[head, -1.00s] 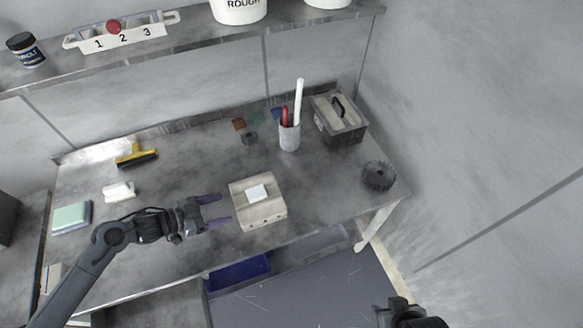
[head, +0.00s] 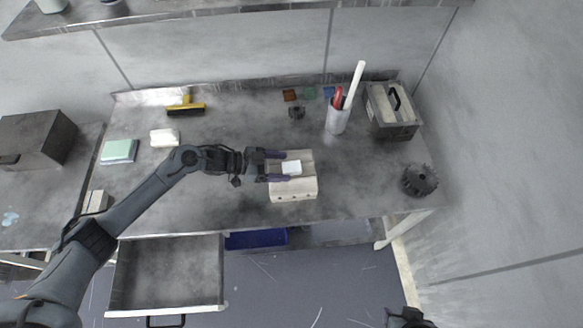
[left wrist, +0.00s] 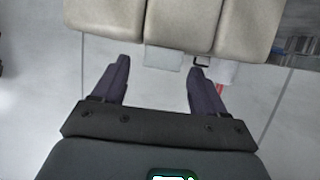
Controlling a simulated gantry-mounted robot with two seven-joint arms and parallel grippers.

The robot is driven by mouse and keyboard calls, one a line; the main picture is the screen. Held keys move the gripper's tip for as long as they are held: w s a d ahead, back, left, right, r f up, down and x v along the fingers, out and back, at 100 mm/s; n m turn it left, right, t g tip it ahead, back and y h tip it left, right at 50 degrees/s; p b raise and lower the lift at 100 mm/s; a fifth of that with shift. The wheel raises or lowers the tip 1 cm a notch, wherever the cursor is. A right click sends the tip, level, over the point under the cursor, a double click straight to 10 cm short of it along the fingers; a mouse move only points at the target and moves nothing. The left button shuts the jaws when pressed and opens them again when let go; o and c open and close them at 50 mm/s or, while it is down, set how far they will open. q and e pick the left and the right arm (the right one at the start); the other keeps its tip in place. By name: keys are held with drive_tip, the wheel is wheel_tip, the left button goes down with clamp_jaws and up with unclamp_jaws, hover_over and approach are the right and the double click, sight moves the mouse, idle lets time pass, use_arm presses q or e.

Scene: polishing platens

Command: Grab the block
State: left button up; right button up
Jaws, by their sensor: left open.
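A beige block (head: 294,194) with small dark holes in its front face sits near the front of the grey workbench. A small white square block (head: 291,167) rests on top of it. My left gripper (head: 277,166) is open, its two purple-grey fingers reaching from the left over the beige block, around the left part of the white block. The left wrist view shows the beige block (left wrist: 180,22) close up and the pale white block (left wrist: 163,59) between the open fingertips. My right arm's dark end (head: 408,317) barely shows at the bottom edge; its jaws cannot be made out.
A grey cup (head: 337,121) with a white rod and red-handled tool stands behind right. A lidded box (head: 393,112) and black toothed disc (head: 420,181) are at the right. A yellow-black scraper (head: 186,107) and green-topped sponge (head: 119,150) lie left. An open drawer (head: 165,272) juts out below.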

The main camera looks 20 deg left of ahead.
sight(292, 168)
use_arm(q)
drive_tip(key=shift+x, duration=1.3)
drive_tip(key=c, duration=1.1)
drive_tip(key=shift+r, duration=0.1)
